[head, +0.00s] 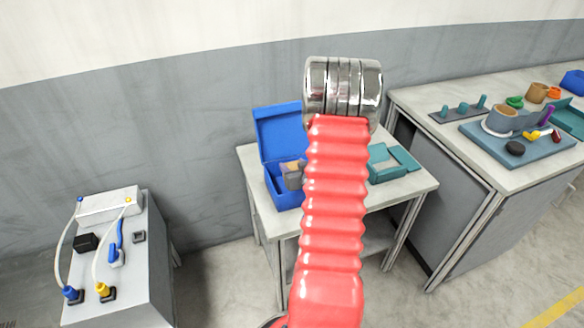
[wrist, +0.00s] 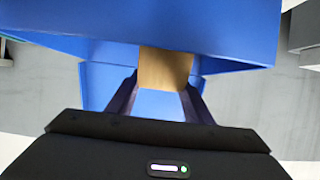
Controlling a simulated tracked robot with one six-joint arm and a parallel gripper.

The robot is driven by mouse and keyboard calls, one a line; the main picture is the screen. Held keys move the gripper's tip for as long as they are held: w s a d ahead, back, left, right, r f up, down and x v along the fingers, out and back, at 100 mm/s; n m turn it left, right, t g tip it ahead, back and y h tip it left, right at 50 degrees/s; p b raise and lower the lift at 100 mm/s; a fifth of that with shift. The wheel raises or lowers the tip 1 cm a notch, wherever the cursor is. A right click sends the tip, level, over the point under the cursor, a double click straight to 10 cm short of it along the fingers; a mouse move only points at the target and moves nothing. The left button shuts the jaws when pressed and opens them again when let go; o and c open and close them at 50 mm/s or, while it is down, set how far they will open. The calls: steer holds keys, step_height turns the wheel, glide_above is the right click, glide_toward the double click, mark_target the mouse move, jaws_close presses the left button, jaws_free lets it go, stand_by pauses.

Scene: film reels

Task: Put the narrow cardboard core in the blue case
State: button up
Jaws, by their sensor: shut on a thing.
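The blue case (head: 276,136) stands open on the small middle table, its lid raised at the back. In the wrist view the blue case (wrist: 225,45) fills the upper part, with its blue walls around my fingers. My gripper (wrist: 163,85) is shut on the narrow cardboard core (wrist: 165,66), a plain tan shape between the fingertips. The core is inside or just above the case opening; I cannot tell if it touches the floor. In the head view my red arm hides most of the gripper, and a small brownish shape shows at the case's right side.
A teal open box (head: 392,164) lies right of the case on the same table. The right bench holds a blue-grey tray (head: 490,143) with several parts, and a brown cup-like piece (head: 537,92). A grey cabinet (head: 120,245) with hoses stands at left.

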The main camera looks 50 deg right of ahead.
steer(key=shift+f, duration=0.6)
steer(key=o, duration=1)
steer(key=shift+r, duration=0.15)
steer(key=shift+r, duration=0.6)
steer(key=v, duration=1.1)
steer(key=shift+s+a, duration=0.2)
steer(key=shift+s, duration=0.15)
steer(key=shift+r, duration=0.1)
